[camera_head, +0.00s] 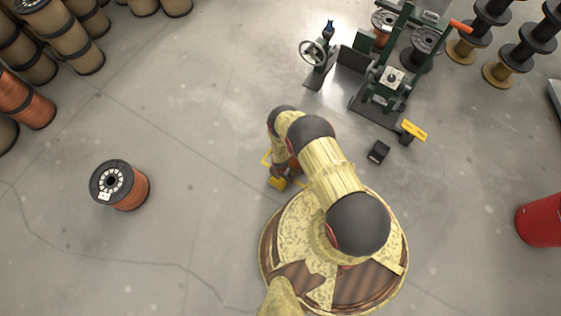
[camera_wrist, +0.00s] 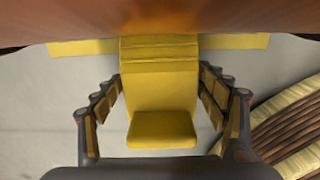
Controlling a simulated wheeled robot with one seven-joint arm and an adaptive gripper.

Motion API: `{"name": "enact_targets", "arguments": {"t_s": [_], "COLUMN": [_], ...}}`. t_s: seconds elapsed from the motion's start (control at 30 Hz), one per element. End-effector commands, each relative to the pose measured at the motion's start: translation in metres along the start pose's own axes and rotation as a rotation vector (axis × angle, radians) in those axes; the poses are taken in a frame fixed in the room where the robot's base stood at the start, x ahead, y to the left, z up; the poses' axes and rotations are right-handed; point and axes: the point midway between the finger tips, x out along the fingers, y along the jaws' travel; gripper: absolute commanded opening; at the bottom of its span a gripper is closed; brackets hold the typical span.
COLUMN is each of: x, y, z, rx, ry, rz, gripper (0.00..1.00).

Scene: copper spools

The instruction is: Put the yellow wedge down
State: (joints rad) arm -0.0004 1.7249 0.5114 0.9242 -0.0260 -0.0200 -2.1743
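The yellow wedge (camera_wrist: 160,95) fills the middle of the wrist view, its stepped far end against or very near a copper-coloured round surface (camera_wrist: 160,20). My gripper (camera_wrist: 160,78) has one finger on each side of the wedge, with the fingertips at its side faces. It looks shut on the wedge at the tips, though narrow gaps show further back along the fingers. In the head view the wedge (camera_head: 277,183) shows as a small yellow patch low by the floor, left of my base. My arm covers much of the gripper there. Whether the wedge touches the floor is unclear.
Yellow floor marking (camera_head: 265,158) shows beside my arm. A copper spool (camera_head: 120,185) stands at left, with more spools (camera_head: 62,35) at upper left. A green machine (camera_head: 390,75) stands at upper right, a small black block (camera_head: 378,152) nearer, a red drum (camera_head: 541,220) at right.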

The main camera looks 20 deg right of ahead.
Motion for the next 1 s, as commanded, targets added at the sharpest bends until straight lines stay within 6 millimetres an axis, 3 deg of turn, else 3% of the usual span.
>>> {"name": "enact_targets", "arguments": {"t_s": [0.2, 0.63, 0.7, 1.0], "x": [0.001, -0.006, -0.013, -0.083], "y": [-0.001, 0.000, 0.000, 0.000], "z": [0.000, 0.001, 0.001, 0.001], "rx": [0.003, 0.004, 0.004, 0.002], "ry": [0.000, 0.000, 0.000, 0.000], "rz": [-0.001, 0.000, 0.000, 0.001], "gripper": [0.86, 0.86, 0.86, 0.86]}}
